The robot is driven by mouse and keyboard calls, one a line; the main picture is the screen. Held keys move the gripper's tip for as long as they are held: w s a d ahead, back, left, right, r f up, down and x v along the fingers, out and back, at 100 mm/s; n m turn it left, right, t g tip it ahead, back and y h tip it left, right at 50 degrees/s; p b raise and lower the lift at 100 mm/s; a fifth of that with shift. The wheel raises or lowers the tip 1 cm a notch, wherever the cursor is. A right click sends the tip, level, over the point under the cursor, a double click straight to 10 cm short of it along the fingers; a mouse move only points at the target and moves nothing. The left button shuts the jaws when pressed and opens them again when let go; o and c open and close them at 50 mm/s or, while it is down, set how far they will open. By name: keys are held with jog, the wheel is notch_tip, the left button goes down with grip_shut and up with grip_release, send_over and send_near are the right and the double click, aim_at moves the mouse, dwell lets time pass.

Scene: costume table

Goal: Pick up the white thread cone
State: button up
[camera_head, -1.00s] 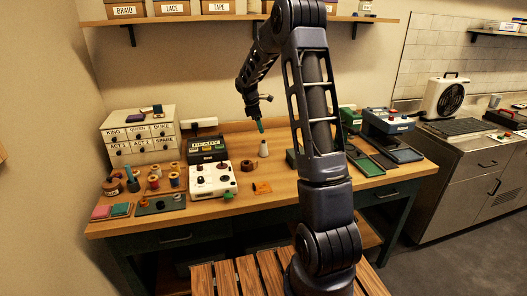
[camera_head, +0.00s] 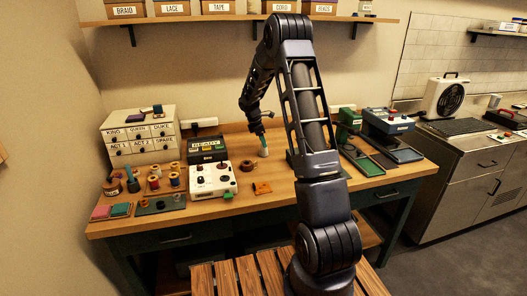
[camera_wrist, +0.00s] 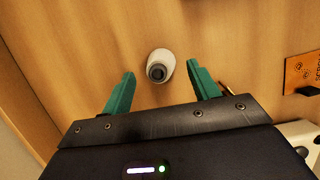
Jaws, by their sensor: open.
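The white thread cone (camera_head: 263,151) stands upright on the wooden table, to the right of the control boxes. In the wrist view the cone (camera_wrist: 161,64) is seen from above, with a dark round hole in its top. My gripper (camera_wrist: 160,85) is open, with its two green fingers apart. The cone lies just ahead of the gap between the fingertips, nearer the upper part of the picture. My gripper (camera_head: 262,138) also shows in the head view, right above and close to the cone. I cannot tell whether a finger touches it.
A white control box (camera_head: 213,179) and a dark box marked READY (camera_head: 207,149) stand left of the cone. A green device (camera_head: 349,122) and trays are at the right.

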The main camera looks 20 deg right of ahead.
jog(key=x, duration=0.4)
jog(key=shift+w+f, duration=0.1)
jog(key=shift+f, duration=0.05)
jog(key=c, duration=1.1)
jog(key=shift+o, duration=0.2)
